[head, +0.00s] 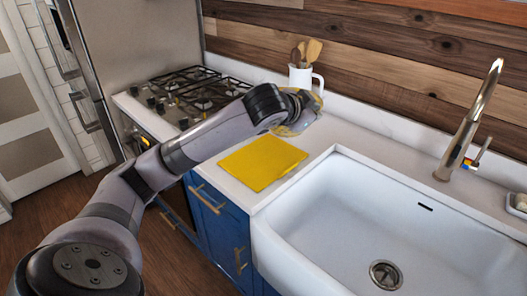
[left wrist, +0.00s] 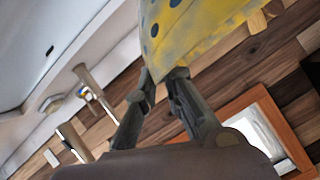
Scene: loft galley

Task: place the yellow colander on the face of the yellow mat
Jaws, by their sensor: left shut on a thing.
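The yellow colander (head: 300,124) is at the end of my left arm, near the wall behind the mat, and is partly hidden by the arm. In the left wrist view the colander (left wrist: 195,32), yellow with dark holes, fills the top. My left gripper (left wrist: 163,77) is shut on its edge; in the head view the gripper (head: 297,101) is mostly hidden by its own wrist. The yellow mat (head: 262,163) lies flat and bare on the white counter, in front of the colander. I cannot tell whether the colander touches the counter. My right gripper is not in view.
A white jug (head: 301,78) with wooden utensils stands behind the colander by the wall. The gas hob (head: 195,92) is to the left. The white sink (head: 370,225) and tap (head: 470,125) are to the right of the mat.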

